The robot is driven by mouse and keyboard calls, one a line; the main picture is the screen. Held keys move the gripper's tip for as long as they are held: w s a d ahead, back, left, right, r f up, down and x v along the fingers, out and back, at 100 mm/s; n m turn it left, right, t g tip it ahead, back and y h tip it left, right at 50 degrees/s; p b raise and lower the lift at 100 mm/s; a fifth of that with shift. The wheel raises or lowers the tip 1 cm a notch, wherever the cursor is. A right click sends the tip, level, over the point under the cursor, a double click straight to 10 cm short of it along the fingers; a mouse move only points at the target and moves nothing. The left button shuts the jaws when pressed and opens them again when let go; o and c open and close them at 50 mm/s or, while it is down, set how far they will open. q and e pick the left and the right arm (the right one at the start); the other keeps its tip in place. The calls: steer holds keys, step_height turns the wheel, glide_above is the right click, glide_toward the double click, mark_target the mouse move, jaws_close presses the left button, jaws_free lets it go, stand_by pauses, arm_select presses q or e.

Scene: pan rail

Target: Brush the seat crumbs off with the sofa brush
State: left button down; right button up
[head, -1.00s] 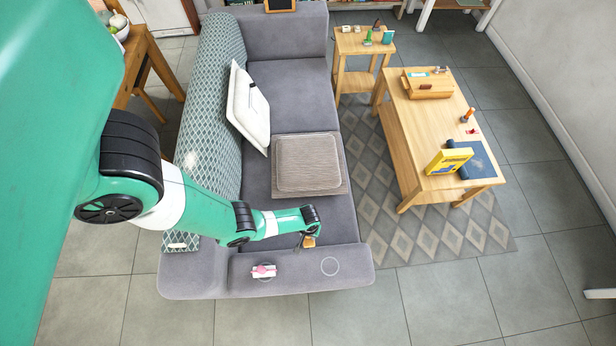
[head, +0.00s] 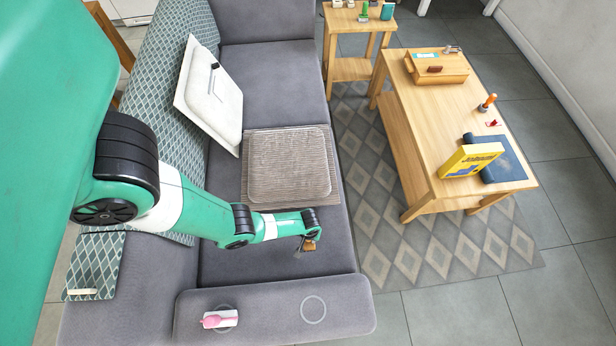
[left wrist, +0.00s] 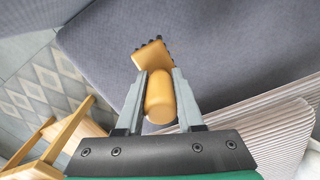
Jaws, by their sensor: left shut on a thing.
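My left gripper (head: 309,238) is shut on the sofa brush (head: 309,245), low over the near seat (head: 235,265) of the grey sofa, close to the near armrest. In the left wrist view the gripper (left wrist: 157,90) grips the brush's orange-brown handle. The brush head (left wrist: 153,54) with dark bristles points away over the grey seat fabric. I cannot tell whether the bristles touch the seat. Crumbs cannot be made out; my arm hides part of the seat. My right gripper is not in view.
A ribbed mat with a cushion (head: 289,165) lies on the middle seat, beyond the brush. A white tray-like pillow (head: 212,95) leans on the backrest. A pink item (head: 218,319) lies on the armrest (head: 270,300). A coffee table (head: 425,130) stands right.

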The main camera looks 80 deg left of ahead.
arm_select(q)
steer(key=shift+r, duration=0.15)
step_height(320, 180, down, 6)
steer(key=b, duration=0.5)
steer(key=shift+r, duration=0.25)
steer(key=s+r+p, duration=0.2)
steer(key=shift+p, duration=0.35)
steer(key=s+p, duration=0.1)
steer(key=s, duration=0.2)
steer(key=shift+f, duration=0.15)
steer(key=shift+s+f, duration=0.1)
steer(key=shift+s, duration=0.6)
steer(key=shift+w+f, duration=0.1)
steer(key=shift+f, duration=0.7)
